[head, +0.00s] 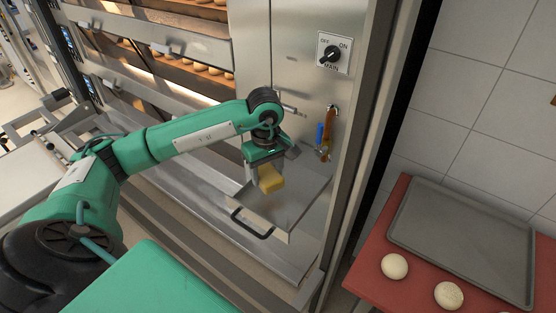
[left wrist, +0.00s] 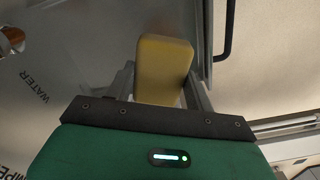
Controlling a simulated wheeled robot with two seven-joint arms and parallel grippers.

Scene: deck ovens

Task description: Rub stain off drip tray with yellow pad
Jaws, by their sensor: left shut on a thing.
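My left gripper (head: 267,168) is shut on the yellow pad (head: 270,180) and holds it over the drip tray (head: 302,208). The pad also shows in the left wrist view (left wrist: 162,68), between the two fingers. The drip tray is a shallow metal tray with a dark handle (head: 252,224) at its front, set at the lower part of the steel oven panel. I cannot tell whether the pad touches the tray. A faint brownish patch (head: 265,200) shows on the tray just below the pad; the pad and gripper may hide more of it. My right gripper is not in view.
A tap (head: 329,122) with a blue part hangs on the panel above the tray. A dark switch knob (head: 330,55) sits higher. Deck ovens with bread (head: 205,68) are at upper left. A red table (head: 375,255) at right holds a grey baking tray (head: 462,242) and dough balls (head: 395,266).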

